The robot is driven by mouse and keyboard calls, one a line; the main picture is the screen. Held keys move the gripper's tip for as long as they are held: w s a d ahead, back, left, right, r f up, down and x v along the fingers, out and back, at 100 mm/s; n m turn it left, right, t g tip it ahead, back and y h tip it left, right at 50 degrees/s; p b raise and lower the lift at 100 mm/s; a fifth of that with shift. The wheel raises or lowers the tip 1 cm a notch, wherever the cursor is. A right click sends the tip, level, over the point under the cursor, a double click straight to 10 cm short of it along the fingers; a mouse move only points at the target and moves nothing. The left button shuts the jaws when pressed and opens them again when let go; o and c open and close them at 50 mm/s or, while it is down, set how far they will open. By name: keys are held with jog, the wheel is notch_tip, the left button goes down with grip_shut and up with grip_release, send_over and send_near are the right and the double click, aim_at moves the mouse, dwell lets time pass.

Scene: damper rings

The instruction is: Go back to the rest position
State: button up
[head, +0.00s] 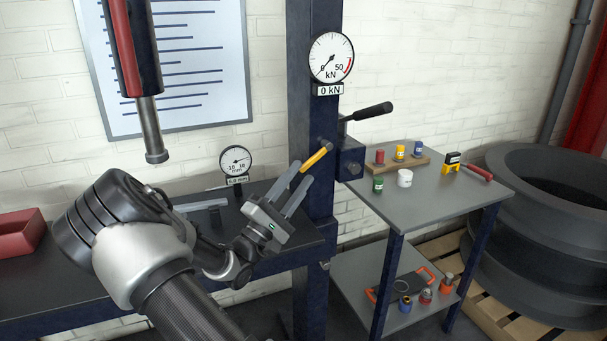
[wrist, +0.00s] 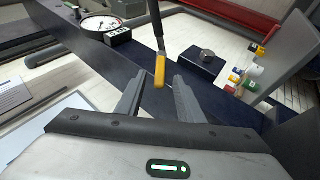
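My gripper (head: 301,173) is in front of the dark blue press column (head: 313,60), with its fingers apart. In the wrist view my gripper (wrist: 159,79) also shows open, a finger on each side. A lever with a yellow grip (head: 317,158) juts from the column's side. Its yellow end (wrist: 160,71) appears between the fingertips in the wrist view, with a gap on both sides. I cannot tell whether the grip lies just beyond the fingertips or slightly between them. Nothing is held.
A grey side table (head: 440,198) at right carries small coloured pots and a wooden block (head: 398,164). A black-handled lever (head: 368,112) sticks out above the table. A press ram (head: 152,130) hangs at upper left. A red tray (head: 20,232) is far left. Large dark rings (head: 535,250) stand right.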

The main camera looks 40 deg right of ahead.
jog(key=shift+v, duration=1.15)
